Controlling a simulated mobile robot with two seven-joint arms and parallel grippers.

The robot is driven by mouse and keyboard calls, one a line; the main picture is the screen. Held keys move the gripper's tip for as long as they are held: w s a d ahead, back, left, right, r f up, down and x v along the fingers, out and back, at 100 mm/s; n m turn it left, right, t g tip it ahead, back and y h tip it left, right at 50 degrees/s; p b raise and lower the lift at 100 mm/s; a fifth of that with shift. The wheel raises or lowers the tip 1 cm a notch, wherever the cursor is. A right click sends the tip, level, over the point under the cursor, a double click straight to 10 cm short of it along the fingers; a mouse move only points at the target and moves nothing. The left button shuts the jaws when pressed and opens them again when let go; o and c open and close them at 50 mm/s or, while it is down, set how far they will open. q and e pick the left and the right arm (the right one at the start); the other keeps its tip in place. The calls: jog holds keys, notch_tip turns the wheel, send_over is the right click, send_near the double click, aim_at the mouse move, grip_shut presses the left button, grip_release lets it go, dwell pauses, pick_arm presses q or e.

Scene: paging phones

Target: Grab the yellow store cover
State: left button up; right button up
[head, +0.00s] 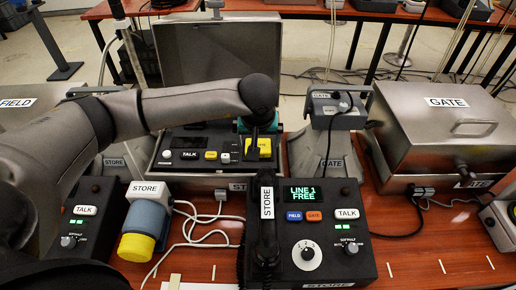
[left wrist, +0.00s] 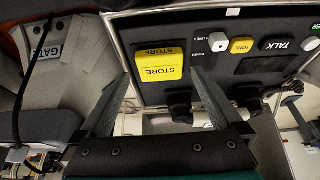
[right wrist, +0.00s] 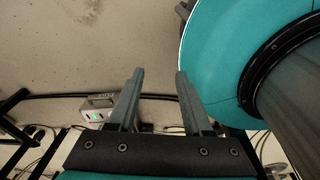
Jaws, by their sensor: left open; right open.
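The yellow store cover (left wrist: 160,68) is a small block-shaped piece marked STORE on two faces, on the dark panel of the open store box. In the head view the cover (head: 264,146) is at the panel's right end, partly behind my left gripper (head: 254,144). In the left wrist view my left gripper (left wrist: 162,78) is open, with one fingertip to each side of the cover's near end. The cover looks closed; I cannot tell whether the fingers touch it. My right gripper (right wrist: 159,72) is open and empty over bare floor, and is not in the head view.
A store phone console (head: 345,235) with a handset (head: 267,220) stands in front of the box. A blue-and-yellow store device (head: 145,230) stands to the left. The box's raised lid (head: 215,50) is behind. A closed gate box (head: 440,120) is at right.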

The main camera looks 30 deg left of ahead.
aim_at(258, 145)
pick_arm(q)
jog(key=b+x, duration=0.1)
jog(key=x, duration=0.3)
jog(key=shift+w+a+f, duration=0.1)
jog(key=shift+w+f, duration=0.15)
jog(key=c, duration=1.1)
jog(key=shift+r, duration=0.15)
